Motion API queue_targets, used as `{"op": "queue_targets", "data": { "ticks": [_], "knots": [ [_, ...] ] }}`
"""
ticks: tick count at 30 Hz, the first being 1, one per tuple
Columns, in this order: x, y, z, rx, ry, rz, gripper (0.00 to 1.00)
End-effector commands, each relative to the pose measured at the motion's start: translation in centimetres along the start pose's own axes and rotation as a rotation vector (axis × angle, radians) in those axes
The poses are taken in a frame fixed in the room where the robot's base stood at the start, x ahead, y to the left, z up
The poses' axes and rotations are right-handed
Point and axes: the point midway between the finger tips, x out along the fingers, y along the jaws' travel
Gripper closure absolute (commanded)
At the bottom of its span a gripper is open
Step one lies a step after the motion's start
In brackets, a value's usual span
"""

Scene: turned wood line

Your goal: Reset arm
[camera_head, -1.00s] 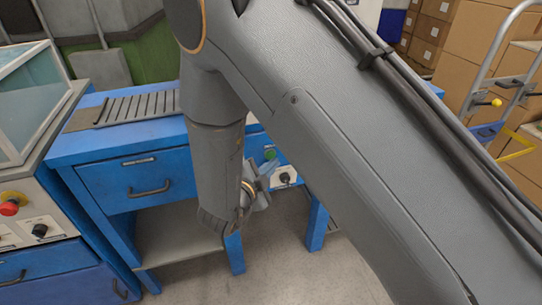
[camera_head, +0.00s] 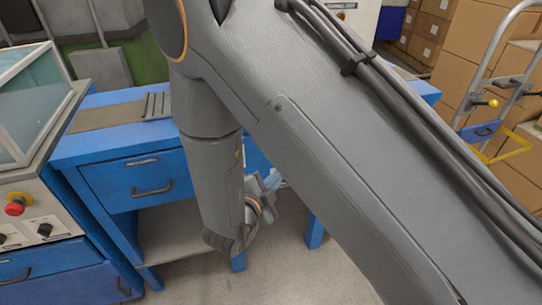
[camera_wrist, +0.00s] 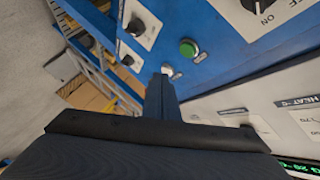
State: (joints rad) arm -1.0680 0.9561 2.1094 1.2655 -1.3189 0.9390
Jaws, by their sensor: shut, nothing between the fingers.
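My gripper (camera_wrist: 162,90) shows in the wrist view as a dark narrow pair of fingers, closed together with nothing between them. It points toward a blue panel with a green button (camera_wrist: 188,48) and black knobs, and looks apart from it. In the head view my arm crosses the middle of the picture and bends down in front of the blue workbench (camera_head: 95,150). The fingers are mostly hidden behind the wrist there.
A machine with a clear cover and a red stop button (camera_head: 17,205) stands at the left. Cardboard boxes (camera_head: 472,45) and a hand cart (camera_head: 487,100) stand at the right. Bare floor (camera_head: 280,270) lies below my wrist. A ribbed strip (camera_head: 157,104) lies on the bench.

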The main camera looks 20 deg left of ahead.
Motion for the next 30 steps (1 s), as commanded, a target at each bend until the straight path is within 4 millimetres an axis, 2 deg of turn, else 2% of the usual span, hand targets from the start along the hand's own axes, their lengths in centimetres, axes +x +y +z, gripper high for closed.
{"op": "queue_targets", "data": {
  "ticks": [11,14,17,21,24,26,30],
  "knots": [
    [0.1,0.0,-0.1,-0.001,-0.004,0.004,1.00],
    [1.2,-0.3,-0.5,-0.012,-0.035,0.036,1.00],
    [3.2,-0.7,-1.4,-0.048,-0.116,0.103,1.00],
    [5.9,-1.1,-4.1,-0.144,-0.299,0.214,1.00],
    [6.6,-0.9,-6.8,-0.237,-0.441,0.273,1.00],
    [6.5,-0.5,-8.7,-0.298,-0.526,0.302,1.00],
    [4.9,1.0,-14.1,-0.458,-0.718,0.356,1.00]
  ]
}}
